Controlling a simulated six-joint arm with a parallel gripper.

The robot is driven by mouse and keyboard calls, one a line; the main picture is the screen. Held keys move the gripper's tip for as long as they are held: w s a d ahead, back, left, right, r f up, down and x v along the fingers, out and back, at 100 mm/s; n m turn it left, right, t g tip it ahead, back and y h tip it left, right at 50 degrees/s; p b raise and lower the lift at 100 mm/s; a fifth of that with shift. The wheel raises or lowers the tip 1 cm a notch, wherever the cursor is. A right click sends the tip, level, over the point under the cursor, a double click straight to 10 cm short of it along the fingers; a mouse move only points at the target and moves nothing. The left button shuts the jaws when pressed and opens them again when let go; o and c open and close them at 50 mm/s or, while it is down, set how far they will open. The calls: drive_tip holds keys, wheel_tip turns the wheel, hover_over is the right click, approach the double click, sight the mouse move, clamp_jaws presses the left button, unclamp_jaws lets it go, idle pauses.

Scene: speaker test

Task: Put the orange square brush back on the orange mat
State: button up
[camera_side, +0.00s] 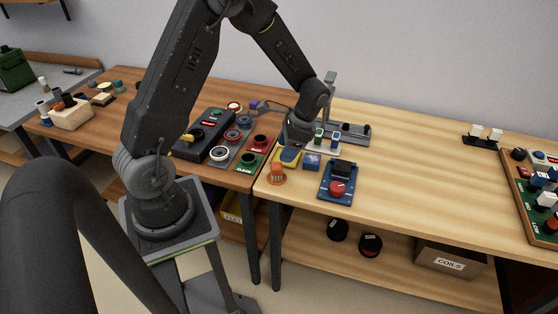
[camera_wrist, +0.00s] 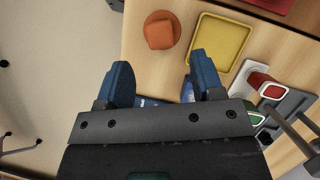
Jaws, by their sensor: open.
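The orange square brush (camera_wrist: 159,36) rests on the round orange mat (camera_wrist: 174,20), near the table's edge in the wrist view. In the side view the brush (camera_side: 277,168) and mat (camera_side: 277,180) show at the front left corner of the light wooden table. My gripper (camera_wrist: 160,60) has its two blue fingers apart, with nothing held between them. The brush lies ahead of the fingertips in the wrist view, clear of them. In the side view my gripper (camera_side: 297,142) is above and right of the brush; its fingertips are hard to make out.
A yellow tray (camera_wrist: 221,42) lies right of the mat, empty in the wrist view. A blue block (camera_side: 311,160) and a blue panel with a red knob (camera_side: 337,187) stand to its right. A grey fixture (camera_side: 352,132) is behind. The table's middle right is clear.

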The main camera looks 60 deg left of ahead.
drive_tip(key=s+d+r+n+t, duration=0.15)
drive_tip(key=d+r, duration=0.25)
drive_tip(key=r, duration=0.4)
drive_tip(key=s+d+r+n+t, duration=0.1)
drive_tip(key=s+d+r+t, duration=0.2)
drive_tip(key=r, duration=0.6)
drive_tip(key=s+d+r+n+t+h, duration=0.1)
drive_tip(key=s+d+r+n+t, duration=0.1)
drive_tip(key=s+d+r+t, duration=0.3)
drive_tip(key=s+d, duration=0.2)
drive_tip(key=s, duration=0.2)
drive_tip(key=shift+d+r+h, duration=0.15)
drive_tip(key=shift+h, duration=0.25)
drive_tip(key=shift+o, duration=0.3)
